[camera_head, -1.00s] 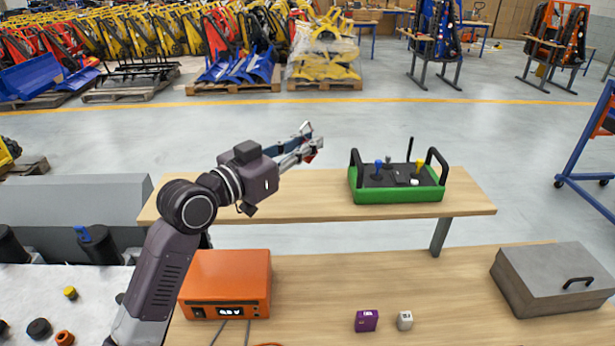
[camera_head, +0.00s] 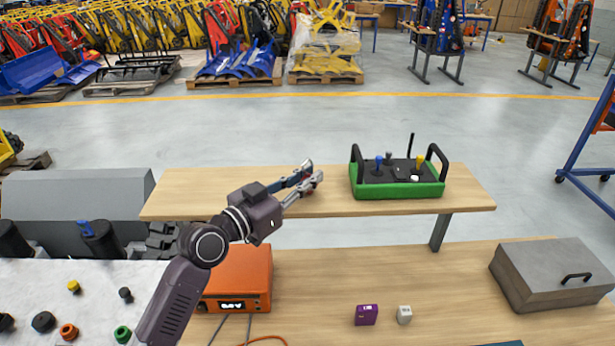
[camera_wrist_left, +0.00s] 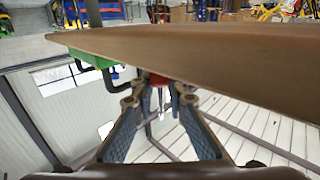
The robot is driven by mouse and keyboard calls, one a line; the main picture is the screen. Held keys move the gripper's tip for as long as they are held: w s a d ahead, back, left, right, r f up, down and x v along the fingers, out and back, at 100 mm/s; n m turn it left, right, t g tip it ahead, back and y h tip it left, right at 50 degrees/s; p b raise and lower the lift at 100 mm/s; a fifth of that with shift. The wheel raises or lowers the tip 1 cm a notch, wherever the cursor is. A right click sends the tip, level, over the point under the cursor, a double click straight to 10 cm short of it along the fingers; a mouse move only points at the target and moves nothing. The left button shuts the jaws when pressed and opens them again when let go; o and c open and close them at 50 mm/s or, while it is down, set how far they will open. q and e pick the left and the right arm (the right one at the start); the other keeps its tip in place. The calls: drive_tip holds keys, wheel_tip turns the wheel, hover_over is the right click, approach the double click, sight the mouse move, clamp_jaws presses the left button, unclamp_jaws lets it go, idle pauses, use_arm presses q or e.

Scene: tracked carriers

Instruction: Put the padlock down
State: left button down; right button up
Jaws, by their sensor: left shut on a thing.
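My left gripper (camera_head: 306,179) is over the raised wooden shelf (camera_head: 240,190), left of the green controller. In the left wrist view its two fingers (camera_wrist_left: 159,98) are closed in on a small red thing, the padlock (camera_wrist_left: 158,80), of which only part shows between the tips. My right gripper is not in view.
A green remote controller (camera_head: 398,190) with black handles stands on the shelf. Below are an orange box (camera_head: 240,275), a purple block (camera_head: 366,315), a white cube (camera_head: 404,315) and a grey case (camera_head: 550,270). The shelf's left part is clear.

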use_arm(q)
drive_tip(key=c, duration=1.9)
unclamp_jaws()
drive_tip(key=shift+f, duration=0.1)
